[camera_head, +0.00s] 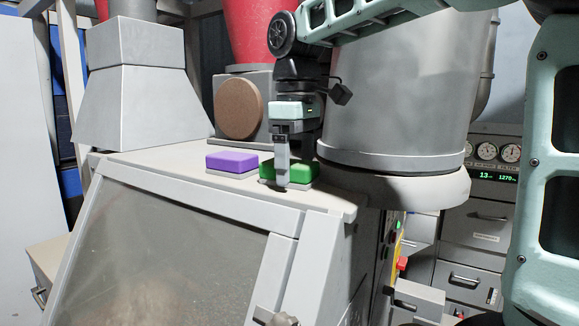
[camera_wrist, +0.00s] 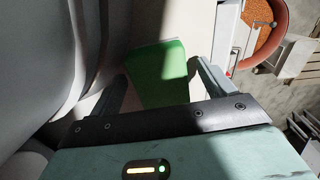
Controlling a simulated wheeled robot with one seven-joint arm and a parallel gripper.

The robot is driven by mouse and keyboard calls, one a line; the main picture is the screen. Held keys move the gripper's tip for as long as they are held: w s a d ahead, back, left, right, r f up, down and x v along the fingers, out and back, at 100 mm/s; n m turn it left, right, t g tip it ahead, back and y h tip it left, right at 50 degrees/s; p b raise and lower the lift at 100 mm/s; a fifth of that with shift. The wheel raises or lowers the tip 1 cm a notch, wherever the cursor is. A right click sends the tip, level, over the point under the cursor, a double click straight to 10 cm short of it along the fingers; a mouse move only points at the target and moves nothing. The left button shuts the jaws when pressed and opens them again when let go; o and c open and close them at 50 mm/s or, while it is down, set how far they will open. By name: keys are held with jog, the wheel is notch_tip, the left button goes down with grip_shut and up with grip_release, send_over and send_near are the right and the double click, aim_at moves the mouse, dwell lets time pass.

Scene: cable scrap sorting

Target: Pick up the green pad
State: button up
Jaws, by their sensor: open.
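The green pad (camera_head: 301,172) lies on a light base on top of the grey cabinet, near its right end. My gripper (camera_head: 283,184) points down over it, and a finger hides part of the pad in the head view. In the wrist view the green pad (camera_wrist: 162,75) lies between the two spread fingers of my open gripper (camera_wrist: 157,80), with a gap on its right side. Its near edge is hidden by the gripper body. I cannot tell whether a finger touches it.
A purple pad (camera_head: 232,161) on a similar base is just left of the green one. A large grey drum (camera_head: 395,95) stands close behind and to the right. A brown disc (camera_head: 240,108) and a grey hopper (camera_head: 138,95) are further back. The cabinet top (camera_head: 160,160) is clear at left.

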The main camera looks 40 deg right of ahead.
aim_at(297, 162)
jog(key=shift+f, duration=0.4)
jog(key=c, duration=1.1)
jog(key=shift+r, duration=0.1)
notch_tip(297, 162, up, 10)
jog(key=shift+f+b, duration=0.1)
jog(key=shift+b, duration=0.7)
jog(key=shift+o, duration=1.1)
jog(key=shift+c, duration=0.4)
jog(key=shift+s, duration=0.1)
